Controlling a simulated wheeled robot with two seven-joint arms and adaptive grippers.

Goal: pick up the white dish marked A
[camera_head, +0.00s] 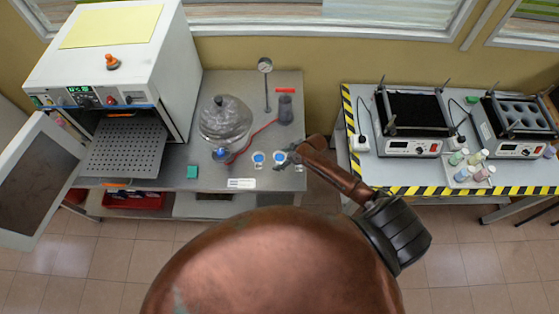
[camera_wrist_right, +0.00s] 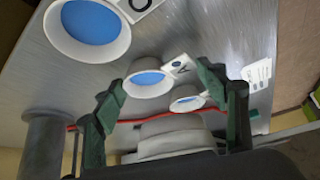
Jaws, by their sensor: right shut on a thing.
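The white dish marked A (camera_head: 279,157), with blue contents, stands on the grey metal table. In the right wrist view the dish (camera_wrist_right: 148,83) is between the two fingertips, and its tilted label seems to read A. My right gripper (camera_head: 289,153) is shut on this dish at the table surface; its fingers also show in the right wrist view (camera_wrist_right: 160,84). I cannot tell whether the dish is clear of the table. My left gripper is not in view.
Another blue-filled dish (camera_head: 258,157) stands just left; a nearer one (camera_wrist_right: 92,22) shows in the wrist view. An open white oven (camera_head: 110,60) is left, striped-edge table (camera_head: 430,190) right.

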